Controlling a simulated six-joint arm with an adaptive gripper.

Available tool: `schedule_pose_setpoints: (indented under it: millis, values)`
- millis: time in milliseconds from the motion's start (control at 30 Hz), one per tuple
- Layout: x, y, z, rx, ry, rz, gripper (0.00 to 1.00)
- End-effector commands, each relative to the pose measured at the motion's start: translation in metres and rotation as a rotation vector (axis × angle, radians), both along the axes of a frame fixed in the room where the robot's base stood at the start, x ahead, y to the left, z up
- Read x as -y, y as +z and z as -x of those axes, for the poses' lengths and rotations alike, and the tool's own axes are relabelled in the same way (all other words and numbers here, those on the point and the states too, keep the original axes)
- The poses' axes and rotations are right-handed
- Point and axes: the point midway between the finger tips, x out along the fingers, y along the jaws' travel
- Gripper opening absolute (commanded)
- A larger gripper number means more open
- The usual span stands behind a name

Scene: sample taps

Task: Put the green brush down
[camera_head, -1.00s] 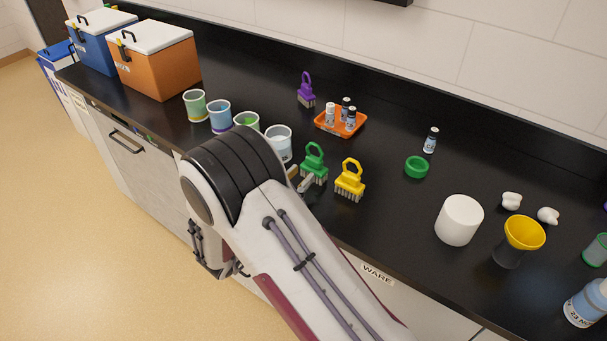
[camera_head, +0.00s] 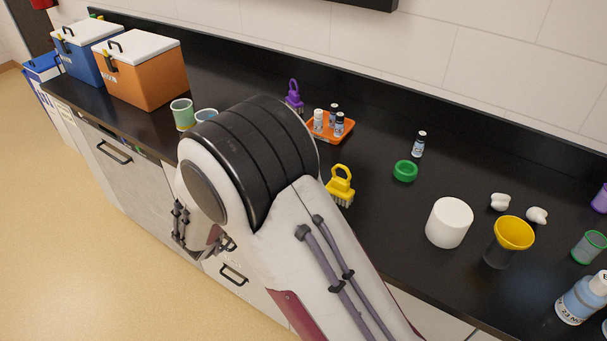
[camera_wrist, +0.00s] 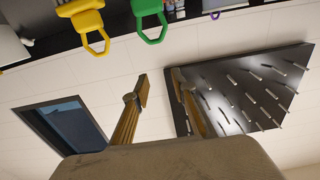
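The green brush shows in the wrist view (camera_wrist: 149,22), near the top edge, with its looped handle pointing down in the upside-down picture. Its bristles are cut off there. In the head view my arm hides it. My gripper (camera_wrist: 160,86) is open, its two fingers apart with nothing between them, and the green brush is clear of the fingertips.
A purple brush (camera_head: 294,97) and an orange tray (camera_head: 322,133) with small bottles stand behind. A green ring (camera_head: 405,171), white cylinder (camera_head: 449,222) and yellow funnel (camera_head: 514,233) are to the right. Cups (camera_head: 182,114) stand left. A pegged rack (camera_wrist: 245,95) hangs on the wall.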

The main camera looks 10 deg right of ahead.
Motion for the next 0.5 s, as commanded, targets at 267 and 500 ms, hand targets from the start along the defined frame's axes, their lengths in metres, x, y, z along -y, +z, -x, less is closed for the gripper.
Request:
schedule_pose_setpoints:
  millis: [267,500]
  values:
    - [0.006,0.029,-0.017,0.041,0.052,-0.001,0.26]
    - [0.013,0.05,-0.045,0.111,0.156,-0.002,0.26]
